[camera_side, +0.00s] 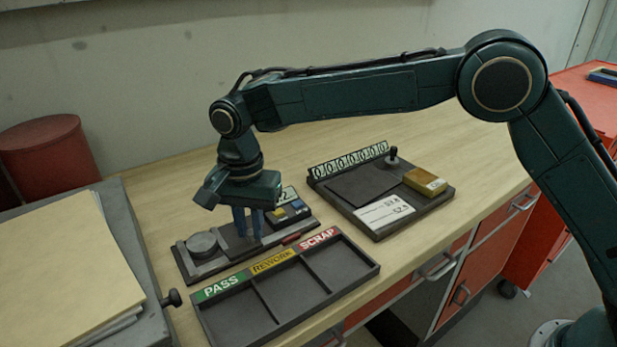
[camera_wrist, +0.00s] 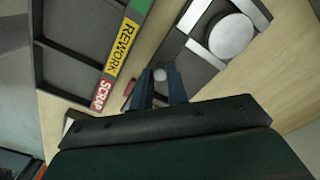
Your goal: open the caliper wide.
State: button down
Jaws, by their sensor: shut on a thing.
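The caliper (camera_side: 285,213) is a dark bench fixture behind the sorting tray, with a small display and yellow and blue buttons at its right end. A round grey disc (camera_side: 202,243) sits at its left end, and it also shows in the wrist view (camera_wrist: 230,35). My gripper (camera_side: 246,234) points down over the middle of the caliper. In the wrist view its two blue fingers (camera_wrist: 160,84) are close together around a pale round knob (camera_wrist: 160,74) of the caliper, shut on it. The fingers hide part of the slide, and the jaw gap is hard to make out.
A tray (camera_side: 283,310) with empty PASS, REWORK and SCRAP compartments lies just in front of the caliper. A dark board (camera_side: 447,207) with number tags, a yellow block (camera_side: 426,181) and white cards stands to the right. Papers (camera_side: 60,265) lie on a grey plate at left.

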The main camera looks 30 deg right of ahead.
jog(key=shift+d, duration=0.95)
jog(key=c, duration=1.4)
grip_release()
jog(key=shift+o, duration=0.2)
jog(key=shift+r, duration=0.15)
notch_tip(320, 180, up, 14)
jog(key=shift+f, duration=0.2)
